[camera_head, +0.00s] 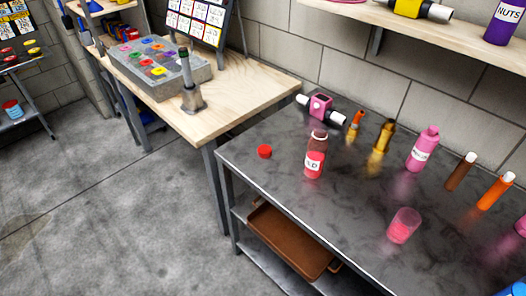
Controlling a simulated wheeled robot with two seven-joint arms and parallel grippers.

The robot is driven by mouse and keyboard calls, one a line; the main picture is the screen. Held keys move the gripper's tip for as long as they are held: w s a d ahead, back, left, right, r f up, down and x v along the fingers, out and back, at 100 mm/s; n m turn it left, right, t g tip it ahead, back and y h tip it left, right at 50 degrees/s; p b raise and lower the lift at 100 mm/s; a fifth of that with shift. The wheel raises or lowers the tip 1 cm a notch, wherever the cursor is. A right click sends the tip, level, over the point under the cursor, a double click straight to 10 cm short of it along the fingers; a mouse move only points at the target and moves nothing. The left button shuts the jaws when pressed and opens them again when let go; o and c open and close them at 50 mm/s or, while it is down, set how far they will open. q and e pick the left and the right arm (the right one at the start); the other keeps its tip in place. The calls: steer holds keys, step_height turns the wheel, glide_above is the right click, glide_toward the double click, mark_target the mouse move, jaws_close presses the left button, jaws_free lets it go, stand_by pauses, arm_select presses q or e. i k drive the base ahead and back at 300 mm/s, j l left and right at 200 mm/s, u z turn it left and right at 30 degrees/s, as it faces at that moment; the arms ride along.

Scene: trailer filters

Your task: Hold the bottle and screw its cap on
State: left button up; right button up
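A clear bottle (315,158) stands upright on the dark metal table. It holds pink-red liquid and has a white label of which the letters "LD" show. Its neck end looks reddish, and I cannot tell whether that is a rim or a cap. A small red cap (264,151) lies on the table to the left of the bottle, near the left edge and apart from the bottle. Neither of my grippers is in view.
On the dark table (345,215) stand a pink bottle (423,148), an amber bottle (383,136), a cup with pink liquid (403,226), brown and orange tubes and a pink device (320,107). A wooden table (235,85) adjoins at left. The front middle is clear.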

mark_target(317, 150)
steer(key=i+j+z, duration=0.1)
steer(key=j, duration=0.25)
steer(key=i+j+z, duration=0.1)
steer(key=j, duration=0.25)
steer(key=i+j, duration=0.2)
steer(key=j, duration=0.15)
steer(key=i+j+z, duration=0.15)
steer(key=j, duration=0.2)
